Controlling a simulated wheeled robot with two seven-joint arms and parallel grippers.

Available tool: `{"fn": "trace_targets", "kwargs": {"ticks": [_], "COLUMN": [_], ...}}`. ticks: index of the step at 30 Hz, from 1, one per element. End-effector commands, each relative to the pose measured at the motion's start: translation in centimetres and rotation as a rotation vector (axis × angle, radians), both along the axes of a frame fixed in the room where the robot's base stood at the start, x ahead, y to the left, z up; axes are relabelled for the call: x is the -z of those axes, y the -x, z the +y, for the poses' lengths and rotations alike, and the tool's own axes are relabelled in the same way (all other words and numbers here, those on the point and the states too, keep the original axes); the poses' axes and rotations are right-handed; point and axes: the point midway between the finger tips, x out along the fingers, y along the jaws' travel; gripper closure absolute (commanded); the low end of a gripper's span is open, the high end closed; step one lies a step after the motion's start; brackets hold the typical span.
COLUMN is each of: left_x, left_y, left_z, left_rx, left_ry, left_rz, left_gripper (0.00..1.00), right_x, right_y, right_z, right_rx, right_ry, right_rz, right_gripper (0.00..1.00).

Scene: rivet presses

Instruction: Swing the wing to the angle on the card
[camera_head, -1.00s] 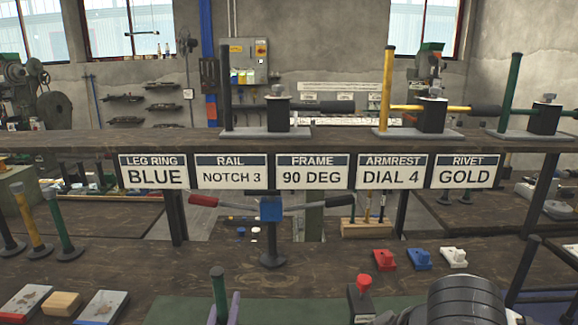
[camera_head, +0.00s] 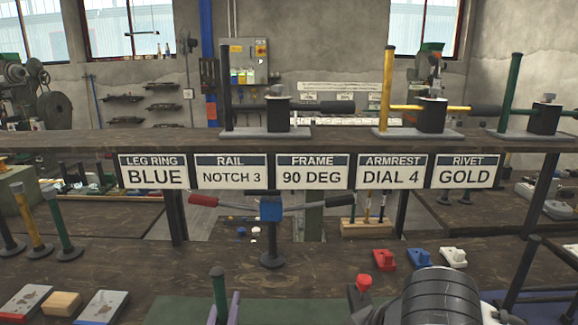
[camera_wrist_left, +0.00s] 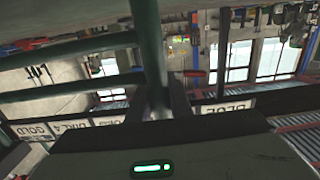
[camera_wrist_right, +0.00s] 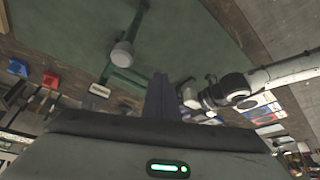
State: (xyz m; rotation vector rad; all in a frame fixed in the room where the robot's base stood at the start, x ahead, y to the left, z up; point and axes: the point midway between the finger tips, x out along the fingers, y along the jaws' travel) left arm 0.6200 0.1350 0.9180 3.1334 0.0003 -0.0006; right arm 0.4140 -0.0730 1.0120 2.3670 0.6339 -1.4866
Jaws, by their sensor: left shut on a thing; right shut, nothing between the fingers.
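The card "FRAME 90 DEG" (camera_head: 313,171) hangs under the shelf in the head view. A green upright tube (camera_head: 219,287) rises from the green mat at the bottom of that view. My left gripper (camera_head: 222,312) has its fingers on both sides of this tube. In the left wrist view the fingers (camera_wrist_left: 157,100) are shut on the green tube (camera_wrist_left: 148,45), and more green bars run off to the left. In the right wrist view my right gripper (camera_wrist_right: 158,95) is shut and empty, close to green bars with a grey round cap (camera_wrist_right: 122,54). The wing's angle is not clear.
Red, blue and white blocks (camera_head: 418,258) sit at right. A red-knobbed block (camera_head: 363,283) is beside my right arm.

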Motion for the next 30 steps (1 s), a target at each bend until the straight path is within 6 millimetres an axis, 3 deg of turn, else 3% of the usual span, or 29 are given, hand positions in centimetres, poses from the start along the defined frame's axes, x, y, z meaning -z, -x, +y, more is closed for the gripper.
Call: {"fn": "trace_targets", "kwargs": {"ticks": [21, 30], "left_x": [-0.2, -0.2], "left_y": [-0.1, -0.1], "left_z": [0.0, 0.0], "left_rx": [0.0, 0.0], "left_ry": [0.005, 0.005], "left_rz": [-0.003, -0.003], "left_gripper": [1.0, 1.0], "right_x": [-7.3, -8.1], "right_y": [-0.1, 0.0], "right_z": [0.0, 0.0], "right_rx": [0.0, 0.0], "right_ry": [-0.001, 0.0], "right_rz": [-0.004, 0.0], "right_gripper": [1.0, 1.0]}}
